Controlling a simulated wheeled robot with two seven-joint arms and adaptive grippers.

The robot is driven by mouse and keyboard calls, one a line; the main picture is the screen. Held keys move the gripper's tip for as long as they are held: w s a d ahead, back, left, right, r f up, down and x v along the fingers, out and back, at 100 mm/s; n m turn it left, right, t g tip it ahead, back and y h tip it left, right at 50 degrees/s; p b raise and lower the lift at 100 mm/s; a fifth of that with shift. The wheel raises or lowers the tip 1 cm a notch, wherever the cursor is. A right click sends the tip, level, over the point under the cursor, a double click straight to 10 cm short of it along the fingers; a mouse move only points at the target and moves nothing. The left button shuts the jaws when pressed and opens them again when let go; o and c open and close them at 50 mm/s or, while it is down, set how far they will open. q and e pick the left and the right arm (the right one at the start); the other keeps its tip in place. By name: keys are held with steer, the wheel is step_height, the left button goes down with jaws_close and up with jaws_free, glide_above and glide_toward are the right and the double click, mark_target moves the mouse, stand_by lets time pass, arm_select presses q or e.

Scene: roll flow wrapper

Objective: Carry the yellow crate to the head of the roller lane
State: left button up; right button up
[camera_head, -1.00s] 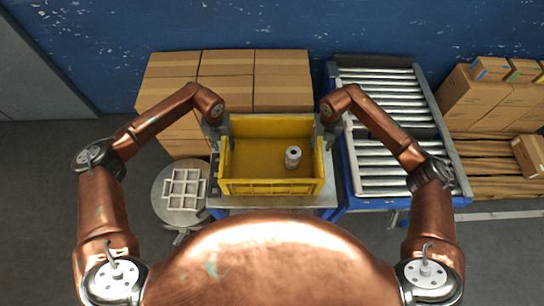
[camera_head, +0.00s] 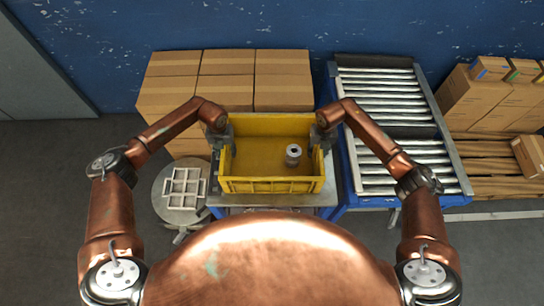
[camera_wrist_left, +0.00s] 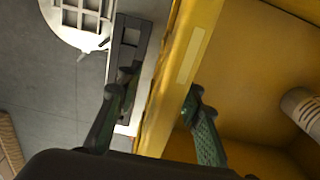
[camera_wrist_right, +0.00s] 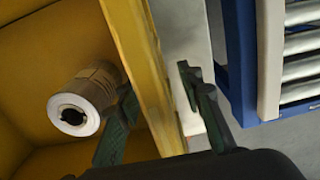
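The yellow crate (camera_head: 270,186) stands on a small metal-topped table, with one grey-white roll (camera_head: 293,154) inside, right of centre. My left gripper (camera_head: 220,148) is at the crate's left wall. In the left wrist view its open fingers (camera_wrist_left: 160,100) straddle that wall (camera_wrist_left: 178,75), one inside and one outside, with gaps showing. My right gripper (camera_head: 322,145) is at the right wall. In the right wrist view its open fingers (camera_wrist_right: 158,95) straddle the wall (camera_wrist_right: 140,60); the inner finger is close to the roll (camera_wrist_right: 88,98). The roller lane (camera_head: 385,130) is to the right of the crate.
Stacked cardboard boxes (camera_head: 227,75) stand behind the crate. A round stool (camera_head: 172,210) with a white divided tray (camera_head: 184,188) is at the left. More boxes on a pallet (camera_head: 485,170) stand right of the lane. The lane's rollers look empty.

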arm_select(q)
steer(key=shift+f, duration=0.45)
arm_select(e)
steer(key=shift+f, duration=0.5)
arm_select(q)
steer(key=shift+c, duration=0.7)
arm_select(e)
steer(key=shift+c, duration=0.7)
arm_select(q)
jaws_close()
arm_select(e)
jaws_close()
arm_select(q)
steer(key=shift+r, duration=0.1)
arm_select(e)
steer(key=shift+r, duration=0.1)
